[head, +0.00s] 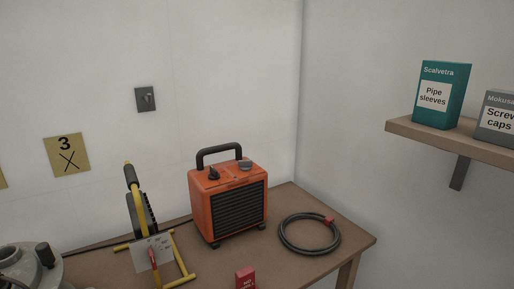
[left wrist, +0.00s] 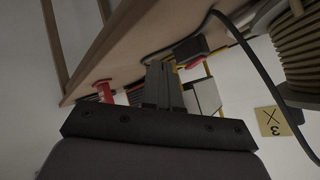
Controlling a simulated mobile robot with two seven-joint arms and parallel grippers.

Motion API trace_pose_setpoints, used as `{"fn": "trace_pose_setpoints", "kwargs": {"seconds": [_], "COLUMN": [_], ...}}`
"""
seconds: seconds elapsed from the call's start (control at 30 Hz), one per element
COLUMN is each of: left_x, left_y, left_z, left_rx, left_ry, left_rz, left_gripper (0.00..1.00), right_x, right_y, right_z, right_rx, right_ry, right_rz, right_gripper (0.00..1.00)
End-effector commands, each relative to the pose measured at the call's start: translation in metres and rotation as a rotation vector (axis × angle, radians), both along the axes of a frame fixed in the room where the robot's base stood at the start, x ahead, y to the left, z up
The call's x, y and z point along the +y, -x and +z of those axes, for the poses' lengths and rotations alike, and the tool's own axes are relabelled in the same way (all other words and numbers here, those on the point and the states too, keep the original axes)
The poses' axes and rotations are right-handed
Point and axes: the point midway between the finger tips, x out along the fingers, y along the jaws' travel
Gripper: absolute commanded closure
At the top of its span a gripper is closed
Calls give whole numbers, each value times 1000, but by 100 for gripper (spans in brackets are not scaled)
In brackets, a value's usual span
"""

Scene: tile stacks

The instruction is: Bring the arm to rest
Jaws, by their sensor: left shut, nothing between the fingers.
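My left gripper (left wrist: 163,75) shows in the left wrist view, with its two dark fingers together and nothing held between them. The picture there is tilted and nearly upside down. The wooden table (left wrist: 120,45) with things on it lies beyond the fingers. Whether the fingertips touch anything cannot be told. Neither of my arms shows in the head view, and my right gripper is not in view.
A wall shelf (head: 440,140) holds boxes at right. A wound reel (left wrist: 300,50) and cable are close to the left wrist.

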Motion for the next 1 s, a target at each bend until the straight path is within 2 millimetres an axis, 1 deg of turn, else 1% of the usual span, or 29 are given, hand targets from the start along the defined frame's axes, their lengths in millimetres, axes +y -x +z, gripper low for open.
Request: {"fn": "trace_pose_setpoints", "kwargs": {"seconds": [0.03,0.1,0.17,0.2,0.4,0.43,0.5,0.77,1.0], "left_x": [2,5,6,6,5,4,2,-5,-15], "left_y": [18,41,60,73,134,126,118,94,73], "left_z": [-16,-33,-45,-52,-76,-79,-85,-109,-139], "left_rx": [89,197,284,341,586,559,525,398,219], "left_ry": [50,107,151,177,283,283,290,329,389], "left_rz": [44,99,144,172,299,288,275,231,171], "left_gripper": [100,100,100,100,100,100,100,100,100], "right_x": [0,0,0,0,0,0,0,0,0], "right_y": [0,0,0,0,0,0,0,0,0], "right_z": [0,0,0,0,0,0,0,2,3], "right_rx": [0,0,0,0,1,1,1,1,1], "right_ry": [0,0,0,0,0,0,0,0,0], "right_rz": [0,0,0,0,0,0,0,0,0], "right_gripper": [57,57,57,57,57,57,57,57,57]}}
